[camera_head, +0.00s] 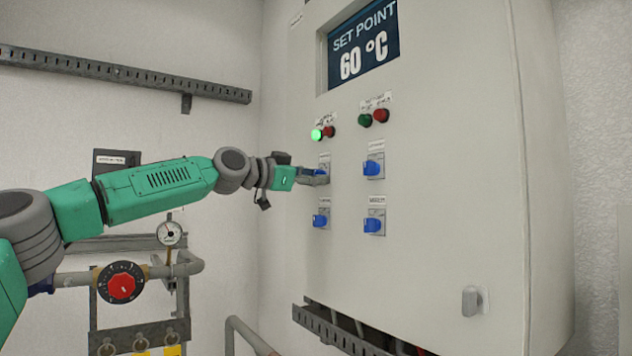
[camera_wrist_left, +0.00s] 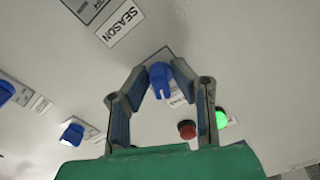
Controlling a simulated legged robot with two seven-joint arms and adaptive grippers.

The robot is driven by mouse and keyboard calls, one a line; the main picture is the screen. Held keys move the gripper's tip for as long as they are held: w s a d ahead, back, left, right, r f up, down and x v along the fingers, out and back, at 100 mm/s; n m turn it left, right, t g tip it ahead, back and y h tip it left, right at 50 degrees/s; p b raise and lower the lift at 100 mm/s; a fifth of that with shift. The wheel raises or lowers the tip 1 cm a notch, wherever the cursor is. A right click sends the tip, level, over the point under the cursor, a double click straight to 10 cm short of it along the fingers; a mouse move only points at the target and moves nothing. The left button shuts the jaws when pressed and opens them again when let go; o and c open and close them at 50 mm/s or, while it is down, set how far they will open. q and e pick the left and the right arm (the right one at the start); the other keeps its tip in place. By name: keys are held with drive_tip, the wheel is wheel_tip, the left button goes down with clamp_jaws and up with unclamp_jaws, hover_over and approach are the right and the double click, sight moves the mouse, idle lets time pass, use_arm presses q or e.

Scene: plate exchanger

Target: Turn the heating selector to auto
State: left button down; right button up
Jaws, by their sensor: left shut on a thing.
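Blue selector knobs sit in two rows on the pale cabinet door. My left gripper (camera_head: 316,178) is at the upper-left selector (camera_head: 321,171), below a lit green lamp (camera_head: 316,135) and a red lamp (camera_head: 330,132). In the left wrist view its two fingers close around the blue knob (camera_wrist_left: 160,78), one on each side. The fingers partly hide that knob's plate, and its label and pointer position cannot be read. My right gripper is not in view.
Other selectors are the upper-right (camera_head: 373,167), lower-left (camera_head: 320,219) and lower-right (camera_head: 374,224) ones. A display (camera_head: 363,45) reads SET POINT 60 °C. A cable duct (camera_head: 330,331) runs below the cabinet. Pipes with a gauge (camera_head: 170,233) and a red dial (camera_head: 121,284) stand at left.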

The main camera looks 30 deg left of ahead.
use_arm(q)
drive_tip(key=shift+a+r+m, duration=0.1)
drive_tip(key=shift+r+m, duration=0.15)
drive_tip(key=shift+m, duration=0.65)
drive_tip(key=shift+a+r+m, duration=0.1)
drive_tip(key=shift+r+m, duration=0.1)
drive_tip(key=shift+m, duration=0.7)
drive_tip(key=c, duration=1.5)
unclamp_jaws()
drive_tip(key=shift+f, duration=0.1)
drive_tip(key=shift+c, duration=0.2)
drive_tip(key=shift+d+f, duration=0.1)
drive_tip(key=shift+f, duration=0.05)
drive_tip(key=v, duration=1.2)
